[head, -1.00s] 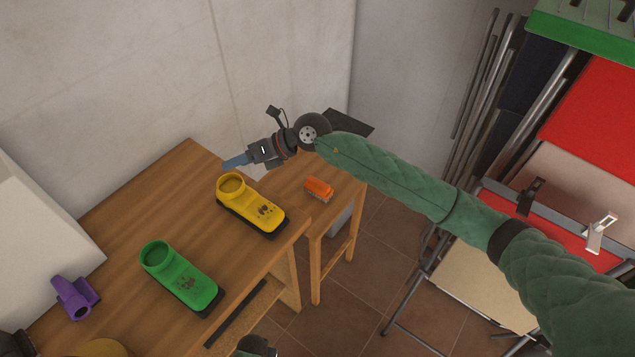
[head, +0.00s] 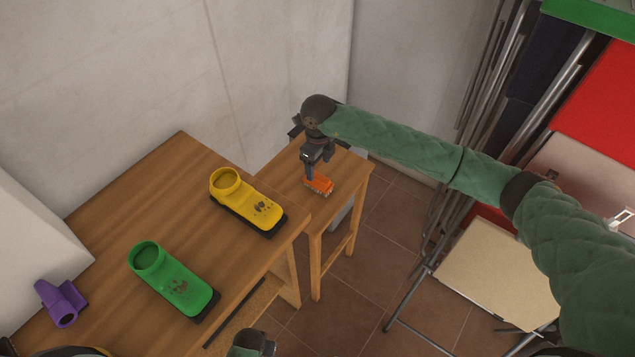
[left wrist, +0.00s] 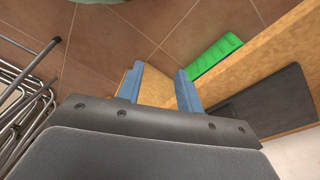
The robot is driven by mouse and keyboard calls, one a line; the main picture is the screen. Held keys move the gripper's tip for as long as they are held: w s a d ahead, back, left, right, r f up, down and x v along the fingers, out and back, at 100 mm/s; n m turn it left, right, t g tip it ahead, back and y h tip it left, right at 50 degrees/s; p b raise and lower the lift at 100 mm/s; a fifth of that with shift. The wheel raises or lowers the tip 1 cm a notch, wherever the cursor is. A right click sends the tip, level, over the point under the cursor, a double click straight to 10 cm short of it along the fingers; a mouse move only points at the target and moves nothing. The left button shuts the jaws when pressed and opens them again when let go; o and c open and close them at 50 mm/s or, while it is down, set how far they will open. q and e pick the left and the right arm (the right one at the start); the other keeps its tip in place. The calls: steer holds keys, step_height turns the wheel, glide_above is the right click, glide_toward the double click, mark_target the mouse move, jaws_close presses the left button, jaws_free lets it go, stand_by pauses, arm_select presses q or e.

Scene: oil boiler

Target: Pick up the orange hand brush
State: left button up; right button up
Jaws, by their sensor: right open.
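The orange hand brush (head: 321,186) lies on the small wooden stool-like table (head: 352,178) in the middle of the head view. My right gripper (head: 311,178) points down at the brush's left end, its fingertips close to it. It is open; whether it touches the brush I cannot tell, as the fingers partly overlap it. My left gripper (left wrist: 160,83) shows in the left wrist view, its two blue fingers apart with nothing between them. The brush is not seen in that view.
On the larger wooden table (head: 135,222) stand a yellow boot-shaped holder (head: 250,205), a green one (head: 175,280) and a purple piece (head: 62,302). Folding chairs (head: 500,270) stand at the right. The wall is close behind the small table.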

mark_target(318, 175)
step_height(318, 175, down, 2)
steer(key=shift+f, duration=0.2)
steer(key=f+b, duration=0.1)
steer(key=f, duration=0.3)
steer(key=shift+w, duration=0.2)
steer(key=shift+f, duration=0.45)
arm_select(q)
steer(key=r, duration=0.1)
steer(key=w+r, duration=0.1)
steer(key=r, duration=0.1)
steer(key=d+r, duration=0.1)
steer(key=r, duration=0.1)
steer(key=shift+w+r, duration=0.25)
steer(key=shift+w, duration=0.1)
arm_select(e)
steer(key=c, duration=1.1)
steer(key=shift+r, duration=0.1)
